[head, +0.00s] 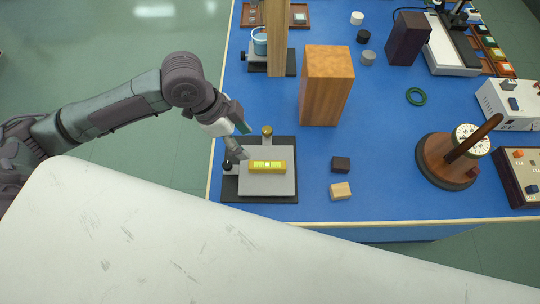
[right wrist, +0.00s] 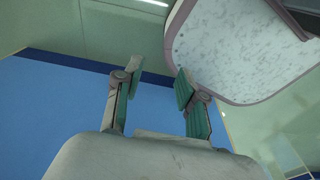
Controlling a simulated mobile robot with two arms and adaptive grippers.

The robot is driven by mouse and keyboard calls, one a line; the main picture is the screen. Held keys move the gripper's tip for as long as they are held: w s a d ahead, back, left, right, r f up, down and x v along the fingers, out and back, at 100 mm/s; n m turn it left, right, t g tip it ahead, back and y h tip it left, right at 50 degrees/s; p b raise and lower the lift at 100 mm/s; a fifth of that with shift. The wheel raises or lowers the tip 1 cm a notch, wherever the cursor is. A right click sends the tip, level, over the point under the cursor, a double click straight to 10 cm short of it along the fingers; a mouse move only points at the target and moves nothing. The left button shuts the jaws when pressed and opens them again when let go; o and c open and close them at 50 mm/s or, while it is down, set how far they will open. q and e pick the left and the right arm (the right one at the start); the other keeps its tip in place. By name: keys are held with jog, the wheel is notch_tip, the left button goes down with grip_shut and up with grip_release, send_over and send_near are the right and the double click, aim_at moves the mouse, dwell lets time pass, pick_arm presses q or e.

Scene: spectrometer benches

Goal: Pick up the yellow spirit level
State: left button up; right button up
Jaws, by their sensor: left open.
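The yellow spirit level (head: 267,167) lies flat on a grey plate (head: 284,186) with a black base, near the front left of the blue bench, in the head view. Its vial shows bright yellow-green. My left gripper (head: 246,146) comes in from the left and is open just behind and left of the level, above the plate. I cannot tell whether it touches anything. My right gripper (right wrist: 157,84) shows in the right wrist view with its two fingers apart and nothing between them. The spirit level does not show in that view.
A brass knob (head: 267,131) stands right behind the level. A tall wooden block (head: 326,87) is behind to the right. A dark block (head: 340,164) and a light wooden block (head: 340,191) lie right of the plate. A round wooden stand (head: 442,166) is farther right.

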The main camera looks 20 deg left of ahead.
pick_arm(q)
send_near(265, 164)
jog(key=shift+s+d+f, duration=0.3)
jog(key=shift+d+f, duration=0.25)
jog(key=shift+f, duration=0.2)
jog(key=shift+p+x, duration=0.3)
jog(key=shift+x, duration=0.8)
jog(key=shift+w+d+f, duration=0.15)
jog(key=shift+w+f, duration=0.1)
jog(key=shift+f, duration=0.2)
jog(key=p+x, duration=0.1)
jog(key=x, duration=0.3)
jog(key=shift+w+f, duration=0.15)
jog(key=shift+w, duration=0.05)
jog(key=shift+d+f, duration=0.1)
jog(key=shift+f, duration=0.1)
pick_arm(e)
jog(key=shift+s+d+r, duration=0.25)
jog(key=shift+s+r, duration=0.65)
jog(key=shift+r, duration=0.1)
jog(key=shift+s+a, duration=0.1)
jog(key=shift+s, duration=0.05)
pick_arm(q)
jog(key=shift+f+p, duration=0.25)
jog(key=shift+p, duration=0.15)
pick_arm(e)
jog(key=shift+a+r, duration=0.1)
jog(key=shift+r, duration=0.05)
